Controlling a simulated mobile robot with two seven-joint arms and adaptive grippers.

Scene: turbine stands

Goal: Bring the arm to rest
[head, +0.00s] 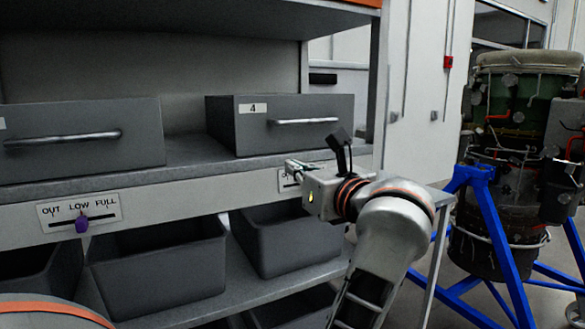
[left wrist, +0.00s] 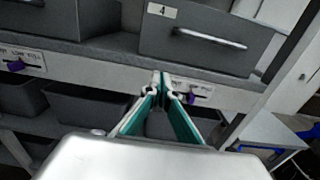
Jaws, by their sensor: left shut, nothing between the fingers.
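My left gripper (head: 292,166) is in front of the shelf edge, below the grey drawer marked 4 (head: 262,139). Its green-lined fingers (left wrist: 162,82) meet at the tips in the left wrist view, shut and empty. A label plate with a purple slider knob (left wrist: 190,97) shows just right of the fingertips in that view. In the head view this plate (head: 287,181) is mostly hidden behind the gripper. I cannot tell whether the fingertips touch anything. My right gripper is not in view.
Another plate marked OUT, LOW, FULL (head: 78,213) has its purple knob (head: 82,224) near LOW. A second grey drawer (head: 80,145) is at left. Grey bins (head: 158,274) stand on the lower shelf. A turbine (head: 507,200) on a blue stand (head: 503,235) is at right.

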